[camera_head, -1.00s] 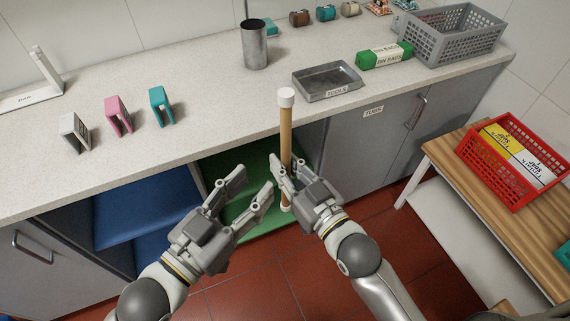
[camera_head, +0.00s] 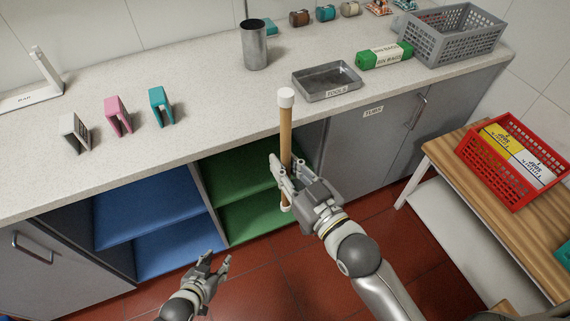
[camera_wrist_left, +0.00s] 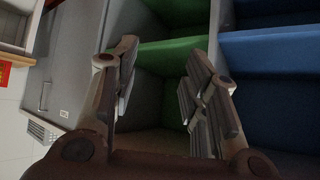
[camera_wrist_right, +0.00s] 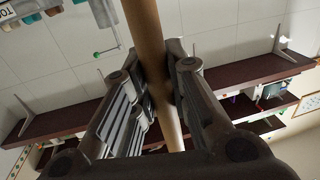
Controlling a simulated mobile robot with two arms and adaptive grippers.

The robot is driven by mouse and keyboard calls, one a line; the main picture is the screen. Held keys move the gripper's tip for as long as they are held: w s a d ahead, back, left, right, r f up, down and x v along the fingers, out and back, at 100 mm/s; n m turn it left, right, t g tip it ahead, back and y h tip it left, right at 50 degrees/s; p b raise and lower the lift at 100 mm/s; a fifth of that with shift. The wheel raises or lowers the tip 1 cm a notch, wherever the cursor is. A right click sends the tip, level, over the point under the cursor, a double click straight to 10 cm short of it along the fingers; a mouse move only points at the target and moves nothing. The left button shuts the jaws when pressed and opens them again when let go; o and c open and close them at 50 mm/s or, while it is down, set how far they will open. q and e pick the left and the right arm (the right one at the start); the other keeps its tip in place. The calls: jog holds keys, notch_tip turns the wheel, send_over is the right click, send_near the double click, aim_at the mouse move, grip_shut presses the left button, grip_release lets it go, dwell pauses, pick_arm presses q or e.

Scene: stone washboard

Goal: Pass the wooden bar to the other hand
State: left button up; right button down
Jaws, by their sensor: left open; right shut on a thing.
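The wooden bar (camera_head: 286,132) is a light brown rod with white end caps, and it stands upright in front of the counter in the head view. My right gripper (camera_head: 282,170) is shut on its lower part; the right wrist view shows the bar (camera_wrist_right: 146,40) running between the fingers (camera_wrist_right: 158,100). My left gripper (camera_head: 216,264) is open and empty, low at the bottom of the head view, left of and below the bar. The left wrist view shows its spread fingers (camera_wrist_left: 165,95) with nothing between them.
The counter (camera_head: 210,105) holds a metal cup (camera_head: 254,46), a grey tray (camera_head: 326,82) and a green bin-bag box (camera_head: 384,55). Below are open blue (camera_head: 150,205) and green (camera_head: 240,180) shelves. A red crate (camera_head: 512,160) stands on a bench at right. Red floor is clear between.

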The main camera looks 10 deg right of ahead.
pick_arm(q)
jog(key=s+a+f+n+g+y, duration=0.1)
jog(key=s+a+f+g, duration=0.2)
jog(key=s+f, duration=0.7)
jog(key=s+a+f+n+g+y, duration=0.15)
jog(key=s+a+f, duration=0.25)
jog(key=s+f, duration=0.5)
jog(key=s+f+g, duration=0.3)
jog(key=s+f, duration=0.1)
jog(key=s, duration=0.7)
jog(key=shift+s+y, duration=0.3)
jog(key=shift+y, duration=0.05)
